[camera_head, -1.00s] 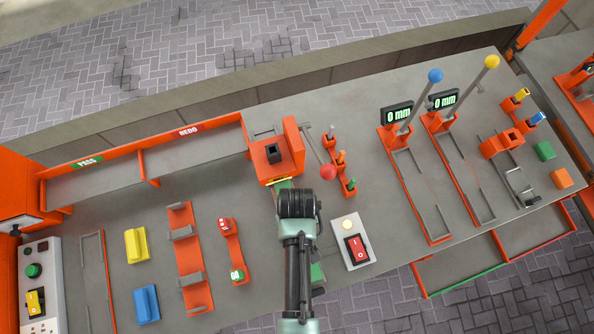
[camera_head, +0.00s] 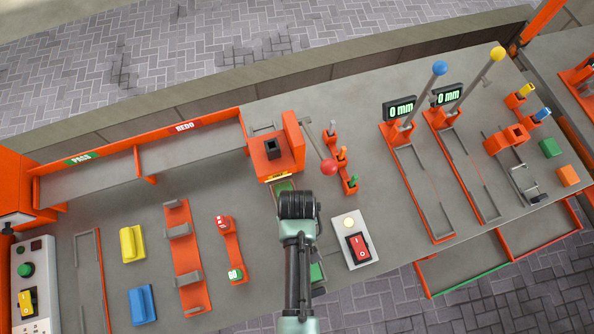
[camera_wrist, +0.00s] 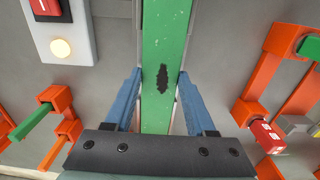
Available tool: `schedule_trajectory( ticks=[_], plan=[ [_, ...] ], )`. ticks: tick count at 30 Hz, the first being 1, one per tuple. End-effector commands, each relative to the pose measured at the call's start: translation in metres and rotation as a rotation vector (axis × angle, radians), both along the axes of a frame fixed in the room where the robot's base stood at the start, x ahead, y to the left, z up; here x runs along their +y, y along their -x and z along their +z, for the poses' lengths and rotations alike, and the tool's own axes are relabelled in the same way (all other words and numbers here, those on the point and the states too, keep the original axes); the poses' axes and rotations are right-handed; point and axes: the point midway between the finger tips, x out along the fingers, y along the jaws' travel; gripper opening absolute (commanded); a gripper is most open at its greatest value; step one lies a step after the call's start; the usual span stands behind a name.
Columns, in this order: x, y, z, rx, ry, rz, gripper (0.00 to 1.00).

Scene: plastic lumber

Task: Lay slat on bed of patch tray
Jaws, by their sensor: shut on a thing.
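The green slat (camera_wrist: 163,35) has a dark ragged blotch on its face. In the wrist view it runs up the middle between the two blue fingers of my gripper (camera_wrist: 160,82), which is shut on it. In the head view my wrist covers most of the slat; green shows above it (camera_head: 285,187) and below it (camera_head: 317,272). I cannot tell how high it is above the bench. No tray is labelled as the patch tray; an orange tray with grey cradles (camera_head: 182,236) lies to the left, and a narrow orange-edged tray (camera_head: 104,290) lies farther left.
An orange press (camera_head: 268,164) with a red-knobbed lever stands just above my wrist. A switch box (camera_head: 358,247) is to the right, and an orange holder (camera_head: 232,247) to the left. Yellow (camera_head: 133,244) and blue (camera_head: 142,305) blocks lie between the trays. Bare bench separates these.

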Motion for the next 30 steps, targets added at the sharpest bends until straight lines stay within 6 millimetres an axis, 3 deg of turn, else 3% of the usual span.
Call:
schedule_trajectory(
  ticks=[16, 17, 18, 23, 30],
  plan=[
    [0.000, 0.000, -0.012, -0.001, 0.000, 0.000, 0.00],
    [0.000, -0.001, -0.012, -0.001, 0.000, 0.000, 0.57],
    [0.000, -0.001, -0.011, -0.001, 0.000, 0.000, 0.65],
    [0.000, 0.000, -0.011, -0.001, 0.000, 0.000, 0.91],
    [0.000, 0.000, -0.011, 0.001, 0.000, 0.000, 0.91]
  ],
)
